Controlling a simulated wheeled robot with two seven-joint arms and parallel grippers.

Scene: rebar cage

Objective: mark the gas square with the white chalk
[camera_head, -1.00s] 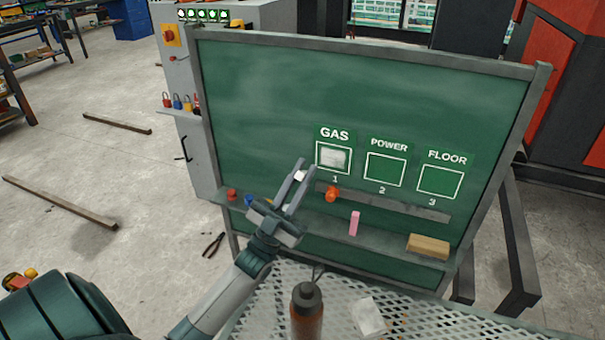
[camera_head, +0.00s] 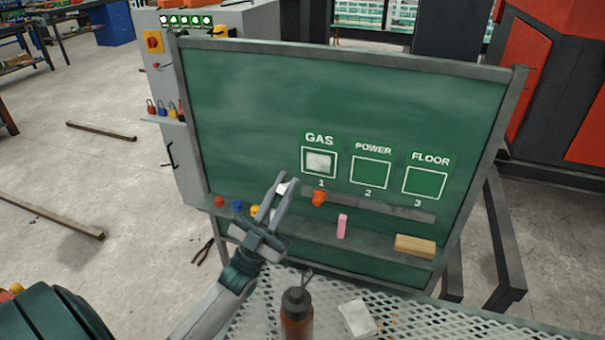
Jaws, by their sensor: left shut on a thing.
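The green chalkboard (camera_head: 260,105) stands in front of me. Its gas square (camera_head: 319,162), under the word GAS and above the number 1, has a white chalk patch inside its outline. The power square (camera_head: 370,173) and floor square (camera_head: 425,183) are plain green inside. My left gripper (camera_head: 281,189) is shut on the white chalk (camera_head: 282,188), which shows as a small white piece between the fingertips. It is below and left of the gas square; whether the chalk touches the board cannot be told. My right gripper is not in view.
An orange piece (camera_head: 319,198) sits below the gas square. A bottle (camera_head: 297,312) and white block (camera_head: 357,318) are on the mesh table (camera_head: 420,322).

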